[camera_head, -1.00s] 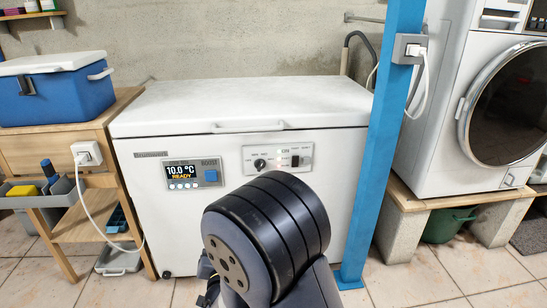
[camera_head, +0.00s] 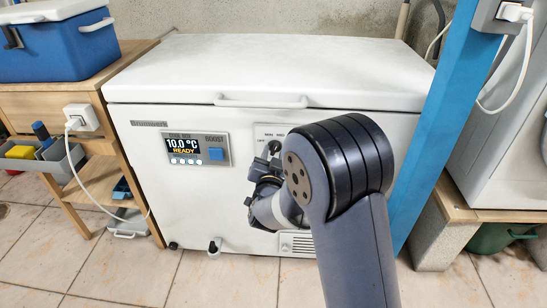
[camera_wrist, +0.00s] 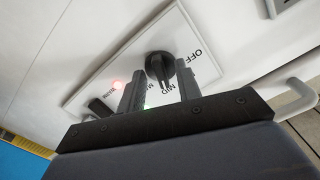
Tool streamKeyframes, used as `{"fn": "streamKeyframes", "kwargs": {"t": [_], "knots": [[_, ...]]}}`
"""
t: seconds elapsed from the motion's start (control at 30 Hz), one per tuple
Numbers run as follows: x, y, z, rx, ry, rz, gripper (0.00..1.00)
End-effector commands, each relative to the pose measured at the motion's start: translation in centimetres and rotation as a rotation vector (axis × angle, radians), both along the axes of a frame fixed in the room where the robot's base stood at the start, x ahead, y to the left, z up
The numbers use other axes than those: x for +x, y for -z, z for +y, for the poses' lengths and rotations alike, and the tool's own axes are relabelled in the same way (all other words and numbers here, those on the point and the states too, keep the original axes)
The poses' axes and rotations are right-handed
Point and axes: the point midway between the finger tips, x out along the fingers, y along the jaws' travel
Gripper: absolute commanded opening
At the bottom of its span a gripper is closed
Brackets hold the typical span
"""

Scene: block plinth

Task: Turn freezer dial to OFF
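The freezer (camera_head: 190,215) is a white chest with its lid shut. Its black dial (camera_head: 274,147) sits on the white control panel (camera_head: 262,131), partly hidden by my arm in the head view. In the wrist view the dial (camera_wrist: 160,66) shows with OFF to its upper right and MID below it. Its grip bar seems to lie toward MID; the exact pointer setting is hard to tell. My gripper (camera_wrist: 160,72) is open, with one finger on each side of the dial and gaps visible. My gripper (camera_head: 266,166) is small and dark in the head view.
A display (camera_head: 183,146) reads 10.0 °C READY, beside a blue button. The wrist view shows a red light (camera_wrist: 117,85) and a black switch (camera_wrist: 100,107) near the dial. The lid handle (camera_head: 262,102) juts out above the panel. A blue post (camera_head: 437,130) stands to the right.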

Motion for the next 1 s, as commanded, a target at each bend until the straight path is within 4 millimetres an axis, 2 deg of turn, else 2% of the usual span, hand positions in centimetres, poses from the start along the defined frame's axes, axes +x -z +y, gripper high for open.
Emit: {"fn": "streamKeyframes", "kwargs": {"t": [0.23,0.6,1.0], "knots": [[0.03,-0.01,0.0,0.0,0.0,0.0,0.31],[0.01,-0.01,0.01,0.0,0.0,0.0,0.01],[0.0,-0.02,-0.01,-0.022,0.0,0.001,0.0]]}}
